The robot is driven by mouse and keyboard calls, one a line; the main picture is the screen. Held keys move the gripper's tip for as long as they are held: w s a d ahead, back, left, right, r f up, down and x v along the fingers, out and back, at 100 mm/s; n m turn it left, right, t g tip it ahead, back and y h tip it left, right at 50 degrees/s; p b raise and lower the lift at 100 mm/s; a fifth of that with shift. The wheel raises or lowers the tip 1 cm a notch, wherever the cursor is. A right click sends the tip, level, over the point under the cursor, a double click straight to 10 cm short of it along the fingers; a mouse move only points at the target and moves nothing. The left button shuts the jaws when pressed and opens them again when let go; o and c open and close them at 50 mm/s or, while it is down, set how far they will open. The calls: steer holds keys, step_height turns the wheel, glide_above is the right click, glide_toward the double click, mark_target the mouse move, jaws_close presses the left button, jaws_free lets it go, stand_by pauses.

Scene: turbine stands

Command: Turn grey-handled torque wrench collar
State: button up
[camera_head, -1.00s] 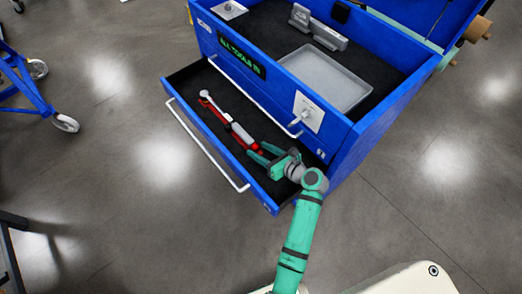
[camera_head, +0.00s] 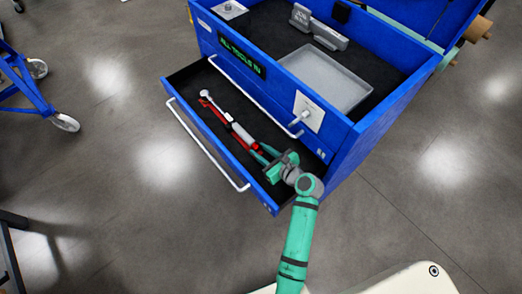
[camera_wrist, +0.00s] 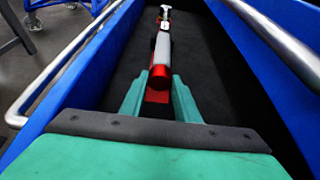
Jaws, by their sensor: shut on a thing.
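The torque wrench (camera_head: 241,131) lies lengthwise in the open drawer, with a grey handle and a red end collar. In the wrist view the grey handle (camera_wrist: 162,50) points away from me, and the red collar (camera_wrist: 160,76) is at its near end. My gripper (camera_head: 261,151) is low in the drawer at this near end. In the wrist view my gripper's green fingers (camera_wrist: 159,88) stand on either side of the red end and are shut on it. The exact contact is partly hidden.
A red holder (camera_head: 218,112) lies along the wrench. The blue drawer front with its white handle (camera_head: 205,144) and the blue cabinet wall (camera_head: 348,140) flank my gripper closely. A grey tray (camera_head: 325,78) and a grey block (camera_head: 329,37) are on the cabinet top.

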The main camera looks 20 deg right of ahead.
steer(key=shift+n+t+h, duration=0.3)
steer(key=shift+n+h, duration=0.2)
steer(key=shift+n, duration=0.4)
steer(key=o, duration=1)
steer(key=shift+a, duration=0.1)
steer(key=shift+o, duration=0.2)
steer(key=shift+s, duration=0.15)
steer(key=v, duration=1)
steer(key=shift+s+r, duration=0.1)
steer(key=shift+s, duration=0.2)
